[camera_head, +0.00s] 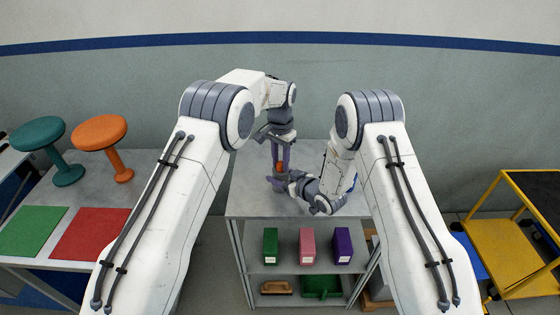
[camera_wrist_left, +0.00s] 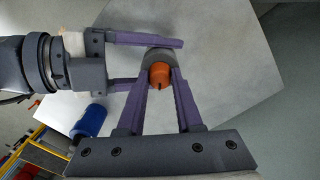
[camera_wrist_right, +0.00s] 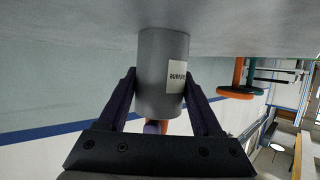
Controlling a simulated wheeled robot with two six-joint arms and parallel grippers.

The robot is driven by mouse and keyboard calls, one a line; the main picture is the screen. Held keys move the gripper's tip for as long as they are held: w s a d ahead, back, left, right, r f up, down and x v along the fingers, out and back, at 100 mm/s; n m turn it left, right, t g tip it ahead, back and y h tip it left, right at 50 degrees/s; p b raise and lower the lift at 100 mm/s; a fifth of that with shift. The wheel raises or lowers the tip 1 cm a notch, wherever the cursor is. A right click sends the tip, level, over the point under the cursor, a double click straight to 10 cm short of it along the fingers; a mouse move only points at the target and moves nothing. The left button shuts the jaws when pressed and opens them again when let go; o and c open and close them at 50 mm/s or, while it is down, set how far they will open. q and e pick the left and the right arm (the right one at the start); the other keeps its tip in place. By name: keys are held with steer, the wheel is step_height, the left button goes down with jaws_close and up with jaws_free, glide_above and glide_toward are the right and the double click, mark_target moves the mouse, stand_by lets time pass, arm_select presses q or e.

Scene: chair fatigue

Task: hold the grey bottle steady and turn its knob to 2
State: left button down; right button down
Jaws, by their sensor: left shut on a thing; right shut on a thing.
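The grey bottle (camera_wrist_right: 162,70) stands upright on the grey tabletop, and its label shows in the right wrist view, partly legible. Its orange knob (camera_wrist_left: 160,75) is on top and has a dark mark at its lower edge in the left wrist view. My left gripper (camera_wrist_left: 162,72) points down from above and is shut on the knob. My right gripper (camera_wrist_right: 162,82) comes in from the side, low over the table, and is shut around the bottle's body. In the head view the knob (camera_head: 280,167) shows between the left fingers, and the bottle is mostly hidden. I cannot read any dial numbers.
Green (camera_head: 270,245), pink (camera_head: 307,246) and purple (camera_head: 342,246) boxes stand on the shelf below. Teal (camera_head: 40,135) and orange (camera_head: 100,133) stools stand on the left table. A yellow cart (camera_head: 505,255) is at right.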

mark_target(280, 163)
arm_select(q)
steer(key=n, duration=0.4)
steer(key=shift+n, duration=2.3)
steer(key=c, duration=0.6)
jaws_free()
steer(key=shift+o, duration=0.2)
step_height(280, 163, up, 12)
